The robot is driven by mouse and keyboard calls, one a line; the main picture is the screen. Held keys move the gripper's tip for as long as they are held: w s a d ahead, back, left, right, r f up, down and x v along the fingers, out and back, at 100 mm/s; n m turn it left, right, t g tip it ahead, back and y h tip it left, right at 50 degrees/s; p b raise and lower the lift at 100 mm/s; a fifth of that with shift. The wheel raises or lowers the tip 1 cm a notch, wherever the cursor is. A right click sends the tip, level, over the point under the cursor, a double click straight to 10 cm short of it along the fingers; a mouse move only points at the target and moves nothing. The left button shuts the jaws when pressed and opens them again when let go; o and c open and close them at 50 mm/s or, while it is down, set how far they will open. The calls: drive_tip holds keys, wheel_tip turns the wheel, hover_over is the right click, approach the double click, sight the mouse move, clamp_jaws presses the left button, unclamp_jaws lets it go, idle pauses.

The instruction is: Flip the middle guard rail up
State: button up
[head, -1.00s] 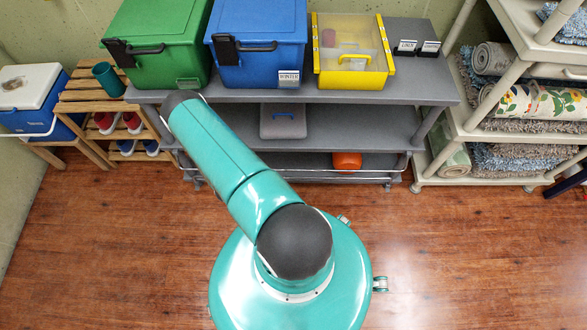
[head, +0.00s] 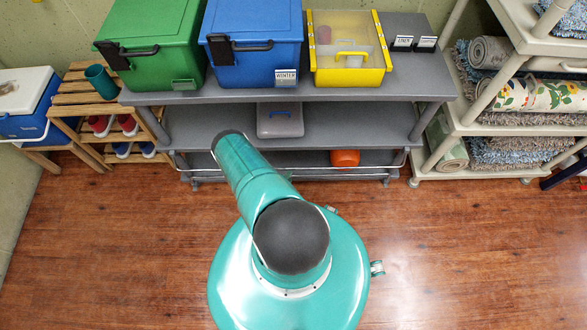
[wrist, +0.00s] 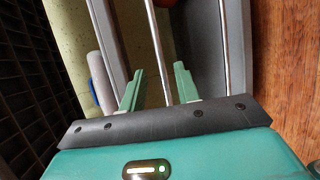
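The grey shelf rack (head: 330,130) stands ahead of my body. In the head view a thin chrome guard rail (head: 300,174) runs across its front, low down, below the middle board. One bar (wrist: 156,45) passes between the two green fingers of my gripper (wrist: 158,88); the other bar (wrist: 223,45) is to the right, by the lower board. The fingers are apart, one on each side of the first bar, and I cannot tell whether they touch it. My gripper is hidden in the head view.
On the rack's top stand a green bin (head: 150,50), a blue bin (head: 252,45) and a yellow clear box (head: 345,50). A grey case (head: 280,122) lies on the middle board, an orange item (head: 345,158) below. A rug shelf (head: 440,165) stands right. Floor in front is clear.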

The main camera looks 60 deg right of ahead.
sight(294, 169)
drive_tip(key=x, duration=0.7)
drive_tip(key=shift+c, duration=0.2)
clamp_jaws()
